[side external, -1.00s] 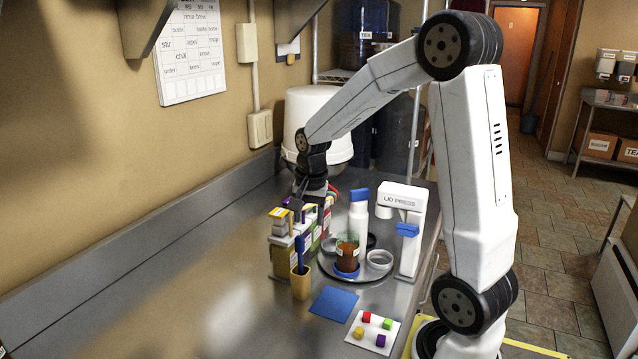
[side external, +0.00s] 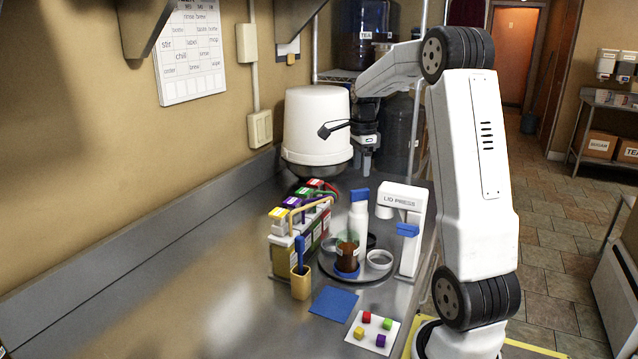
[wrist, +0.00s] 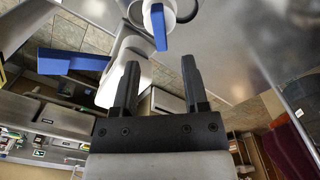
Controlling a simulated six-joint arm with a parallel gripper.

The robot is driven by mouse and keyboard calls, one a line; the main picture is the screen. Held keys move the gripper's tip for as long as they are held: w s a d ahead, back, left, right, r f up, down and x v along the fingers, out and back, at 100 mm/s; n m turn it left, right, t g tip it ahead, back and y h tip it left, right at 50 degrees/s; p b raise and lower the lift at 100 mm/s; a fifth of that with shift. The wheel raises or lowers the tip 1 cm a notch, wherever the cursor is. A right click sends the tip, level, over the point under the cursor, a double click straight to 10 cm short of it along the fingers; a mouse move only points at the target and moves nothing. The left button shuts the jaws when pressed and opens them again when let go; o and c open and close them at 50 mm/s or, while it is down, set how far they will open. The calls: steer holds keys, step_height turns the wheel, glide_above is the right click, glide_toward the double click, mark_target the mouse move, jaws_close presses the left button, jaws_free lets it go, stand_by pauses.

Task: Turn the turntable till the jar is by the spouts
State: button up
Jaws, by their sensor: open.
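The jar (side external: 347,258), holding brown liquid, stands upright on a blue round spot at the near side of the grey turntable (side external: 327,268). My gripper (side external: 366,165) is raised above the counter behind the turntable, apart from everything. In the wrist view its two fingers (wrist: 160,75) are spread with nothing between them.
The white lid press (side external: 403,200) with a blue handle is right of the turntable. A large white bucket (side external: 317,125) is behind. A cup (side external: 301,285), blue mat (side external: 334,302) and cube card (side external: 359,337) lie in front.

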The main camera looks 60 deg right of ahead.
mark_target(360, 190)
steer(key=shift+f, duration=3.75)
jaws_close()
steer(key=shift+r, duration=0.1)
